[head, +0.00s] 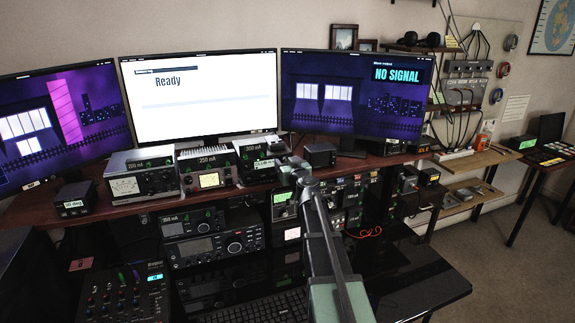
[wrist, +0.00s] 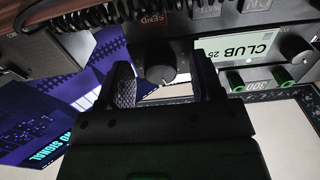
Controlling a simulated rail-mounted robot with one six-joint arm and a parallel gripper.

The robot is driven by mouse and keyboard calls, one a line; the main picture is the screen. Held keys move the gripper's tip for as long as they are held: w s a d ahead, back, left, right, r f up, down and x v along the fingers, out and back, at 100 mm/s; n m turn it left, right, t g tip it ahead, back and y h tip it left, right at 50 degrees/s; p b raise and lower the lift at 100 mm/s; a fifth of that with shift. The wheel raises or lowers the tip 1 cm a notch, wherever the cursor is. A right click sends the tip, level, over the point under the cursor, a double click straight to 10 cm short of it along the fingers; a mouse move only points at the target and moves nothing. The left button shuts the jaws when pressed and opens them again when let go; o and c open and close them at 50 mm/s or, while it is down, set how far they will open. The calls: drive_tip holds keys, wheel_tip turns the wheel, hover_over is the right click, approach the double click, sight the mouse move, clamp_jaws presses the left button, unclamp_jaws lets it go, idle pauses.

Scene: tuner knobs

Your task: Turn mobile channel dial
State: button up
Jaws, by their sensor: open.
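A dark round dial (wrist: 160,68) sits on a black radio front in the wrist view, near the lettering SEND. A pale green display (wrist: 262,48) reading CLUB 25 is to its right. My gripper (wrist: 164,80) is open, with one ridged finger on each side of the dial in the picture. I cannot tell whether either finger touches it. In the head view, a small radio with a green display (head: 284,197) stands under the desk shelf, beside my arm. My arm hides part of that area, and my fingers cannot be made out there.
Three monitors (head: 205,98) stand along the back of the desk. Metered boxes (head: 143,177) line the shelf, with a larger radio (head: 212,247) below. A mixer (head: 125,295) and keyboard (head: 260,307) lie in front.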

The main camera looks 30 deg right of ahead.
drive_tip(key=c, duration=0.9)
drive_tip(key=shift+m, duration=2.9)
drive_tip(key=o, duration=0.9)
drive_tip(key=shift+s, duration=0.1)
